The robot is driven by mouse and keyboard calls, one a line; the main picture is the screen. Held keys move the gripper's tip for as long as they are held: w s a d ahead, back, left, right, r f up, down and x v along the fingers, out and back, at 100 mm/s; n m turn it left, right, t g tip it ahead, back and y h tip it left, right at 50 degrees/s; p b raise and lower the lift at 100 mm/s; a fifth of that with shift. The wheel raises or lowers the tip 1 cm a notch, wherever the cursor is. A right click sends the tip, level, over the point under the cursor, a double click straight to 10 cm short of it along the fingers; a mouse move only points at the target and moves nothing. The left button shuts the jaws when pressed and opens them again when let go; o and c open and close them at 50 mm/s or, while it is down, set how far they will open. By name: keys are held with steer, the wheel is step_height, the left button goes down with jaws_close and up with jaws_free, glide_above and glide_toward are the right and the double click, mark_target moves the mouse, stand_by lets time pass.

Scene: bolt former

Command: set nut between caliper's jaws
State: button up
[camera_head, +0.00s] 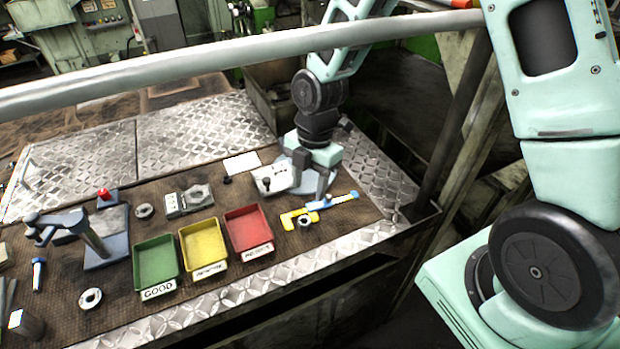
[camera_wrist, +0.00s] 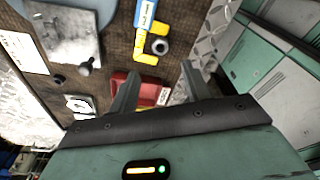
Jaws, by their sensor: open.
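The caliper, yellow at the jaw end and blue along the bar (camera_head: 340,200), lies on the brown mat just right of the red tray. In the wrist view its yellow jaws (camera_wrist: 141,42) are at the top centre. A dark round nut (camera_wrist: 159,46) lies in the gap between the two yellow jaws; whether it touches them I cannot tell. It also shows in the head view (camera_head: 304,220). My gripper (camera_head: 310,193) is above the mat behind the caliper. In the wrist view its fingers (camera_wrist: 160,71) are spread with nothing held between them.
Green (camera_head: 156,262), yellow (camera_head: 204,248) and red (camera_head: 248,230) trays stand in a row at the front. Two loose rings (camera_head: 144,211) (camera_head: 91,298), a grey device (camera_head: 188,200) and a blue stand (camera_head: 103,245) are to the left.

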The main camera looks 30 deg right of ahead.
steer(key=shift+d+r, duration=0.15)
steer(key=shift+r, duration=0.95)
steer(key=shift+w, duration=0.1)
